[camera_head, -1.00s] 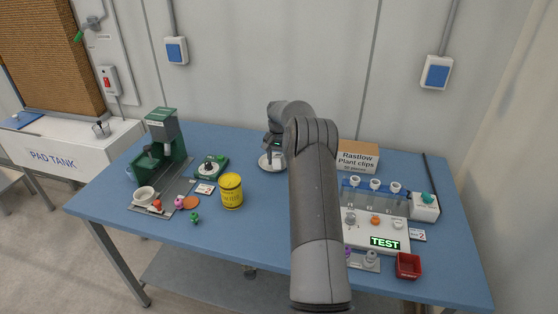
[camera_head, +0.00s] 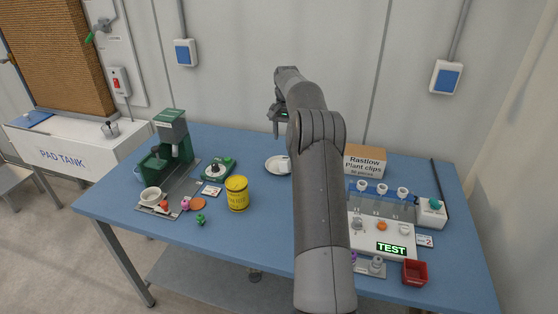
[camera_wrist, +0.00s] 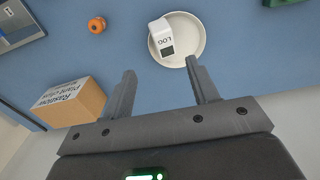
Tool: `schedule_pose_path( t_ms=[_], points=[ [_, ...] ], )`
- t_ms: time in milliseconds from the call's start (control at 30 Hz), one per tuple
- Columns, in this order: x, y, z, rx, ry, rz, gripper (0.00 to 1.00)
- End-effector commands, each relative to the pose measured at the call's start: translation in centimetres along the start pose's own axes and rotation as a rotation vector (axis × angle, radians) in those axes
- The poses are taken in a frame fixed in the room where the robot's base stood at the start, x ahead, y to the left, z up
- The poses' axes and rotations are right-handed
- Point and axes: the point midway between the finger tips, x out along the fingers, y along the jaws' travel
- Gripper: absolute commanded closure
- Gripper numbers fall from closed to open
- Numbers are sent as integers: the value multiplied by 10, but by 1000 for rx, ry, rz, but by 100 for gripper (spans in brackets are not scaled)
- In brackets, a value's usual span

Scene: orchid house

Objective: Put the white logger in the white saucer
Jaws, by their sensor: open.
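The white saucer (camera_head: 271,164) lies on the blue table behind the yellow tin; it also shows in the wrist view (camera_wrist: 197,42). The white logger (camera_wrist: 161,30), with a dark display and the letters LOG, is at the saucer's left side in the wrist view, overlapping the rim. It looks slightly tilted; I cannot tell how fully it rests inside. In the head view my arm hides most of the logger (camera_head: 288,162). My gripper (camera_wrist: 160,67) is open and empty, apart from the logger. In the head view my gripper (camera_head: 277,122) is raised above the saucer.
The Rastlow plant clips box (camera_head: 364,160) stands right of the saucer. A yellow tin (camera_head: 237,194) and a green-based device (camera_head: 216,168) stand to the left. A rack of tubes (camera_head: 382,205), the TEST panel (camera_head: 391,248) and a red tray (camera_head: 414,272) occupy the right side.

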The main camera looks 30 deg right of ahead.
Motion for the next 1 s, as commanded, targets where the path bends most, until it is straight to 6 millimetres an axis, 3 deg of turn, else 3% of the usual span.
schedule_pose_path(
  t_ms=[167, 400, 600, 800, 1000],
  points=[
    [-40, -18, 30, -64, 38, -3, 46],
    [-109, -41, 108, -200, 113, -10, 46],
    [-151, -46, 181, -307, 174, -20, 46],
    [-179, -37, 257, -403, 234, -38, 46],
    [-190, -16, 332, -493, 292, -62, 46]
  ],
)
